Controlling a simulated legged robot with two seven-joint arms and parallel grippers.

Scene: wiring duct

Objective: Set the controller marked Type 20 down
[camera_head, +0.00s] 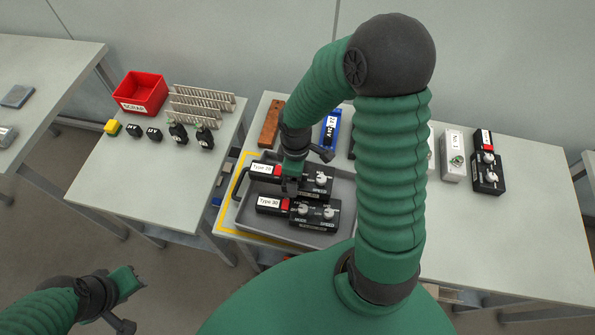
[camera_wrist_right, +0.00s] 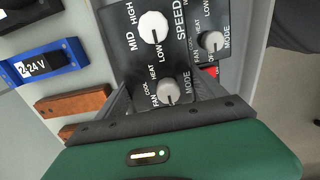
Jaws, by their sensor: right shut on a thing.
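My right gripper (camera_head: 290,186) is shut on the Type 20 controller. In the right wrist view its knobbed face (camera_wrist_right: 158,55) shows beyond the jaws, with the other controller (camera_wrist_right: 212,40) alongside. I cannot tell whether its underside touches the tray floor. My left gripper (camera_head: 136,281) is at the lower left, away from the tables; its jaw opening is unclear.
A brown block (camera_head: 270,122) and a blue part marked 24 V (camera_head: 330,130) lie behind the tray. A grey box (camera_head: 452,155) and another black controller (camera_head: 487,162) stand to the right. The left table holds a red scrap bin (camera_head: 140,92). The table's front right is clear.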

